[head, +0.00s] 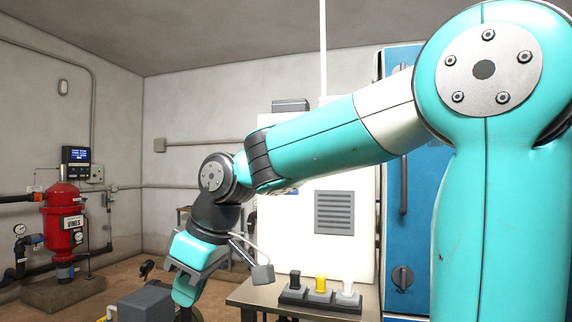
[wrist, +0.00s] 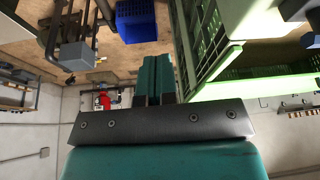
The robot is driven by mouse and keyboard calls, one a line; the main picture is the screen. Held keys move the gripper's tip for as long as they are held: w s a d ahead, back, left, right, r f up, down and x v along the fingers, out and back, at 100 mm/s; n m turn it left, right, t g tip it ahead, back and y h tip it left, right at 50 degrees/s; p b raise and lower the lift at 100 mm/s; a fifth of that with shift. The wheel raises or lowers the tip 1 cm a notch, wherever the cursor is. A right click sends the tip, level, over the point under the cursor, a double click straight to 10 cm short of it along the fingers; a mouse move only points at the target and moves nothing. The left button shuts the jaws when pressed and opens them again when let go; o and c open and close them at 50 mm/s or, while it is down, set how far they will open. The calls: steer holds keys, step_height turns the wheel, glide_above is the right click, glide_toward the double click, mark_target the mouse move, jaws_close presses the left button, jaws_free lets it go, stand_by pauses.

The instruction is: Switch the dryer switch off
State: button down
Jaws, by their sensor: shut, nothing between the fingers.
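A black base on the metal table carries three levers: a black lever (head: 295,278), a yellow lever (head: 321,284) and a white lever (head: 348,288). I cannot read a label on them, so I cannot tell whether one is the dryer switch. My gripper (head: 186,308) hangs to the left of the levers, apart from them, its tips near the bottom edge of the head view. In the wrist view its two fingers (wrist: 153,92) are together and empty. No lever shows clearly in the wrist view.
The metal table (head: 250,292) stands before a white cabinet (head: 300,220) and a blue cabinet (head: 403,240). A red tank (head: 62,225) stands at the left. A grey box (head: 146,303) is close to my gripper. The wrist view shows a green crate (wrist: 262,84) and a blue crate (wrist: 135,20).

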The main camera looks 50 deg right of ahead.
steer(key=w+d+r+m+t+h+p, duration=0.1)
steer(key=w+d+r+h+p, duration=0.1)
steer(key=d+r, duration=1)
steer(key=w+d+r+m+t+h+p, duration=0.1)
steer(key=w+d+r+h+p, duration=0.1)
steer(key=d+r, duration=1)
steer(key=d+h+p, duration=0.1)
steer(key=d, duration=0.4)
steer(key=shift+m+t+h+p, duration=0.3)
steer(key=shift+h, duration=0.1)
steer(key=d+r+p+x, duration=0.1)
steer(key=p+x, duration=0.3)
steer(key=x, duration=0.8)
steer(key=shift+w+d, duration=0.25)
steer(key=shift+d, duration=0.7)
